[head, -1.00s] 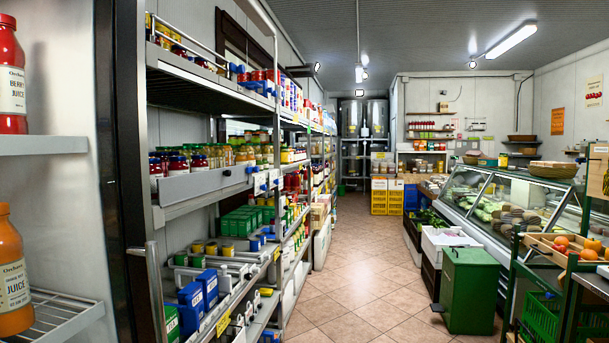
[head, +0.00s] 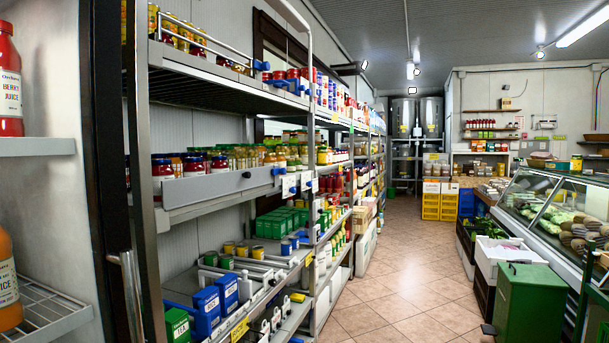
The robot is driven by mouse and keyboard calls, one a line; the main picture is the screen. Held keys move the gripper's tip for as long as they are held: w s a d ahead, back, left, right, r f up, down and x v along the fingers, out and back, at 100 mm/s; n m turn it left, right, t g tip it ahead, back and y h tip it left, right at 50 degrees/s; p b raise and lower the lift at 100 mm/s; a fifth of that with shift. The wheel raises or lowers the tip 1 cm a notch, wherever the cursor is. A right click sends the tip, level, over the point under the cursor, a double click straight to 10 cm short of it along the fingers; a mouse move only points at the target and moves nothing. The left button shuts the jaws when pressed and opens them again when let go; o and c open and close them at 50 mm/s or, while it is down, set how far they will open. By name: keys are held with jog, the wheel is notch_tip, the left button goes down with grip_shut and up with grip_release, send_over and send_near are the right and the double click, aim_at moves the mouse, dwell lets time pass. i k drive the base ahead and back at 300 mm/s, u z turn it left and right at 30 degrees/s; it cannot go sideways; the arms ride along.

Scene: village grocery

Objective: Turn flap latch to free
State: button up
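A long grey flap-like panel (head: 215,188) runs along the front edge of the middle shelf on the left, in front of jars. A small dark round knob (head: 246,175) sits on its face, and a blue piece (head: 277,171) shows at its right end. I cannot tell which of these is the latch or how it is turned. My gripper is not in view.
The shelving's upright post (head: 146,180) stands near on the left. A fridge shelf (head: 40,146) with juice bottles is at far left. The tiled aisle floor (head: 390,260) is clear; a green bin (head: 537,305) stands at its right.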

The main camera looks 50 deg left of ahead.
aim_at(277, 170)
jog(key=u, duration=0.2)
jog(key=i, duration=1.25)
jog(key=u, duration=0.7)
jog(key=i, duration=1.05)
jog(key=u, duration=1.3)
jog(key=i, duration=0.9)
jog(key=u, duration=0.65)
